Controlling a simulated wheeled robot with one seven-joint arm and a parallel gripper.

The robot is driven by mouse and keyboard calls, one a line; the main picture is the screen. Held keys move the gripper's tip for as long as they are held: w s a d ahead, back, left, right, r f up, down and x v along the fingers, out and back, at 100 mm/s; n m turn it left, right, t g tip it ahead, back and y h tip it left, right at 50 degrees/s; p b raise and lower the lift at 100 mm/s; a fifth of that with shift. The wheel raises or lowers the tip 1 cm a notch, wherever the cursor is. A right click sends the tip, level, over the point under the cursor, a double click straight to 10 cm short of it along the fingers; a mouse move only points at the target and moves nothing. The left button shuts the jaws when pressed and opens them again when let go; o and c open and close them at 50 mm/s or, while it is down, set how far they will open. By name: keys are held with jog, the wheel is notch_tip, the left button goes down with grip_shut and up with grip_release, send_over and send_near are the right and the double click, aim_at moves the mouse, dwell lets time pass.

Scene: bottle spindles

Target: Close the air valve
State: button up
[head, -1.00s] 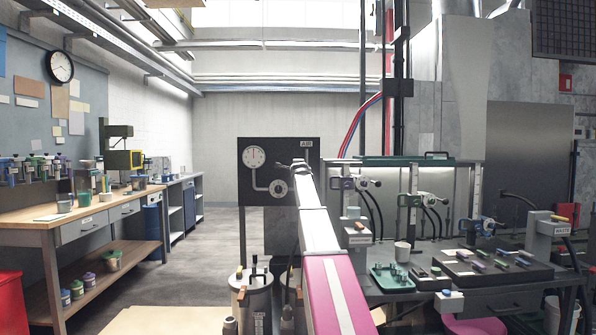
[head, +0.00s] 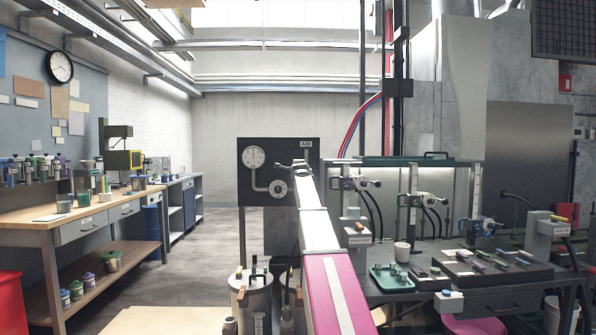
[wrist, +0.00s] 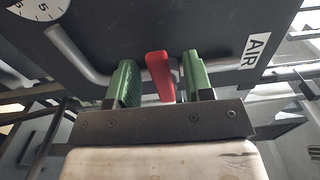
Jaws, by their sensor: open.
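The red handle (wrist: 159,76) of the air valve stands up between the two green fingers of my gripper (wrist: 161,62) in the wrist view. The fingers are open, one on each side of it. A grey pipe (wrist: 75,55) runs behind on the dark panel with the AIR label (wrist: 256,50). In the head view the air panel (head: 258,202) stands at the centre, and my arm reaches to its right part, hiding the valve there.
A wooden workbench (head: 45,222) stands at the left. A dark bench with clamps, a green tray (head: 378,283) and a white cup (head: 402,250) is at the right.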

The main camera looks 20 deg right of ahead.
jog(key=v, duration=0.7)
jog(key=shift+s, duration=0.2)
